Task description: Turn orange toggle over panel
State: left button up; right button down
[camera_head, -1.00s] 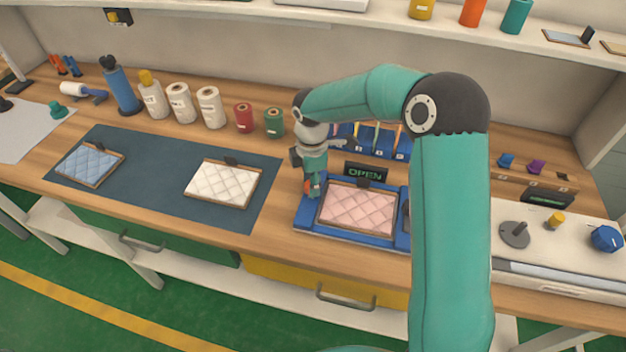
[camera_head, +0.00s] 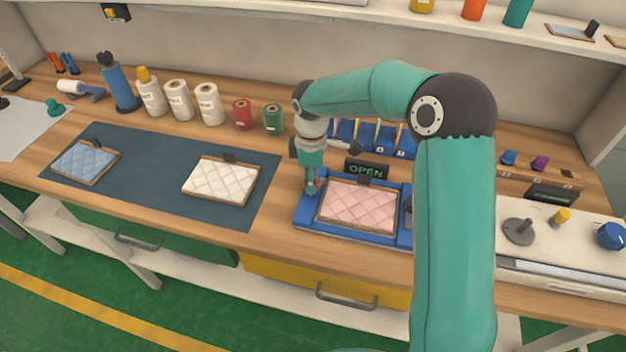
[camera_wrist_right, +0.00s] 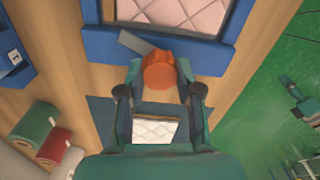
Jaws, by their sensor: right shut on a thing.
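The orange toggle (camera_wrist_right: 160,70) sits at the left side of the blue fixture (camera_head: 400,238). A grey bar (camera_wrist_right: 143,44) shows beside it, reaching toward the pink quilted panel (camera_head: 358,205), which lies in the fixture. My right gripper (camera_wrist_right: 159,78) is shut on the orange toggle, one finger on each side. In the head view my right gripper (camera_head: 311,188) points down at the fixture's left edge and mostly hides the toggle. My left gripper is not in view.
A sign reading OPEN (camera_head: 366,169) stands behind the fixture. White (camera_head: 220,181) and blue (camera_head: 85,161) quilted panels lie on the dark mat (camera_head: 150,190) to the left. Red (camera_head: 242,113) and green (camera_head: 273,118) spools stand behind. My right arm hides part of the bench.

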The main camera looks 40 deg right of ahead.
jog(key=m+b, duration=0.2)
jog(key=m, duration=0.4)
jog(key=shift+w, duration=0.15)
jog(key=m+b, duration=0.1)
jog(key=m, duration=0.3)
jog(key=shift+r, duration=0.1)
jog(key=shift+m+b, duration=0.45)
jog(key=shift+m, duration=1.15)
jog(key=shift+r, duration=0.1)
jog(key=c, duration=1.1)
grip_release()
jog(key=shift+c, duration=0.2)
jog(key=o, duration=0.4)
